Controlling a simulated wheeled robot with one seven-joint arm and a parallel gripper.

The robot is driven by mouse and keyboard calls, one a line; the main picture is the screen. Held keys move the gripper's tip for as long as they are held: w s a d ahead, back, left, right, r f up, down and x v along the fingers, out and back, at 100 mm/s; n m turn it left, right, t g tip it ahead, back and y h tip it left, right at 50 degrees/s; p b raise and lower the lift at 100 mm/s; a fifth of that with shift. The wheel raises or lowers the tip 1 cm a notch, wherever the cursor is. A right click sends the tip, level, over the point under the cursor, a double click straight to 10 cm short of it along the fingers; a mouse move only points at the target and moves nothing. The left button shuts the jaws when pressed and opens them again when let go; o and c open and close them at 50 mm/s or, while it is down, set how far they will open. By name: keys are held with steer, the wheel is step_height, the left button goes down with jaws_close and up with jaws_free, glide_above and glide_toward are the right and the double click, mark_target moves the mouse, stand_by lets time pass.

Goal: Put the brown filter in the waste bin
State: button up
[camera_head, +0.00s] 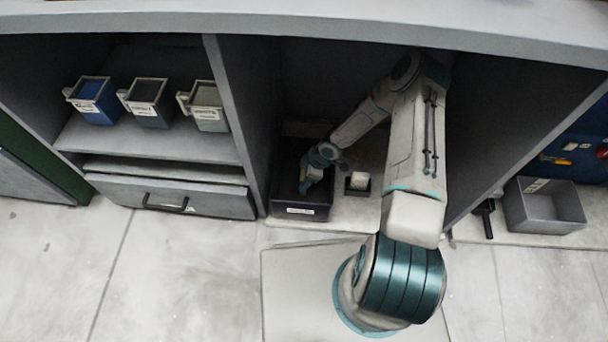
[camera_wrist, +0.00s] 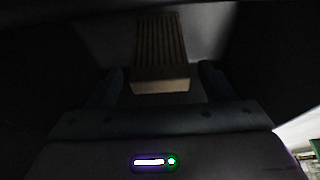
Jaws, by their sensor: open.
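The brown filter (camera_wrist: 161,48), a ribbed block with a paler near end, shows in the wrist view ahead of my gripper (camera_wrist: 160,82). Its near end lies between my two spread fingers, with a gap on each side. In the head view my gripper (camera_head: 310,180) points down over or into a dark labelled bin (camera_head: 302,211) in the middle bay; the filter cannot be made out there. An open grey bin (camera_head: 545,208) stands at the far right. The dark bin's label is too small to read, so I cannot tell which is the waste bin.
A small dark holder with a white block (camera_head: 358,181) stands right of the dark bin. Bay walls (camera_head: 240,110) flank my arm, with a countertop above. Blue (camera_head: 94,100), dark (camera_head: 147,101) and grey (camera_head: 207,105) containers stand on the left shelf. Front floor is clear.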

steer(key=p+v, duration=0.2)
steer(key=v, duration=0.4)
steer(key=shift+r, duration=0.25)
steer(key=shift+d, duration=0.1)
stand_by(0.9)
